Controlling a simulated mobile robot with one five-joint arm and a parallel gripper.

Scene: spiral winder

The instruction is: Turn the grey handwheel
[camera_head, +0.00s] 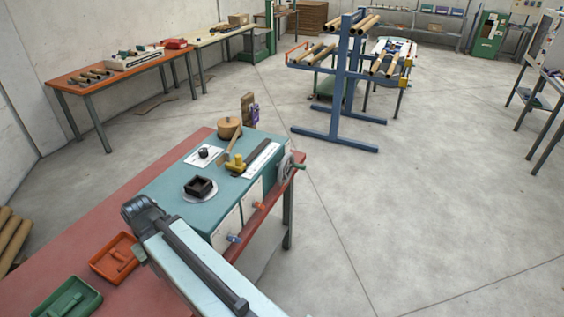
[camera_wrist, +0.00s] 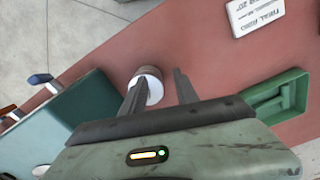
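In the head view my arm crosses the bottom, well left of the handwheel, and the fingers are not clear.
An orange tray (camera_head: 113,262) and a green tray (camera_head: 66,299) lie on the red bench (camera_head: 95,226). Orange and blue knobs (camera_head: 233,239) stick out of the winder's front. A blue rack (camera_head: 345,100) stands behind; the floor right of the winder is clear.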

